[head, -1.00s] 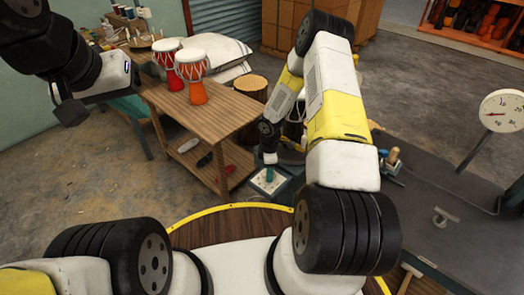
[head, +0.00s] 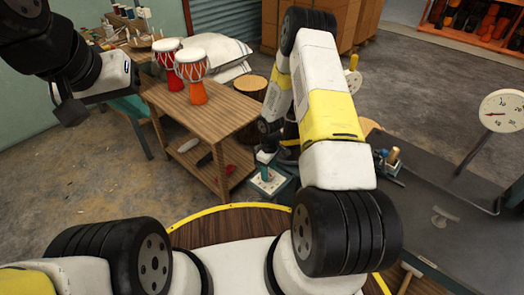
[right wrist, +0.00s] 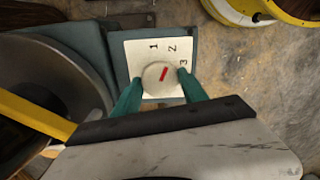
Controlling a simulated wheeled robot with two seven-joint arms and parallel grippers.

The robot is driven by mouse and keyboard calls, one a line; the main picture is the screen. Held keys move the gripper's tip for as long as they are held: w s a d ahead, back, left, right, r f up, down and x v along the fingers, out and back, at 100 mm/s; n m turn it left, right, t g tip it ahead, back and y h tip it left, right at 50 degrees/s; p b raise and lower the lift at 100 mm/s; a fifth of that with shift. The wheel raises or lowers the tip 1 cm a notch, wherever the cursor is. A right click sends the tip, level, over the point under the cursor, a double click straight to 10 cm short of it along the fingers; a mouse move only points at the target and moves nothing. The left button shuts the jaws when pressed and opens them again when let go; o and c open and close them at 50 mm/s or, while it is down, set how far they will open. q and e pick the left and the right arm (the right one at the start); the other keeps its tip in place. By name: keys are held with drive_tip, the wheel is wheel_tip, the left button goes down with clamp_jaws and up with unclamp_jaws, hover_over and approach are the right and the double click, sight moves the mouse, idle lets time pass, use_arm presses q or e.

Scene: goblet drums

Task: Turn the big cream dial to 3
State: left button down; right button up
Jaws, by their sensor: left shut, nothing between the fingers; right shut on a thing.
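The big cream dial (right wrist: 153,87) is round with a red mark on top. It sits on a pale plate (right wrist: 134,56) marked 1, 2 and 3. The red mark slants up and right, pointing about at the 2 or slightly past it toward the 3. My right gripper (right wrist: 160,88) is shut on the dial, with a teal finger on each side. In the head view, the plate (head: 268,184) shows below my right gripper (head: 265,168), and the dial is mostly hidden there. My left gripper (head: 70,112) is shut and empty at the upper left, far from the dial.
A dark bench (head: 450,215) with tools and a round gauge (head: 502,110) is at the right. Log stumps (head: 250,86) stand behind. Open floor (head: 95,170) lies at the left.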

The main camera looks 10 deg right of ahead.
sight(269, 172)
drive_tip(key=m, duration=0.4)
drive_tip(key=shift+m, duration=2.3)
drive_tip(key=o, duration=1.4)
drive_tip(key=shift+c, duration=0.2)
drive_tip(key=shift+r, duration=3.9)
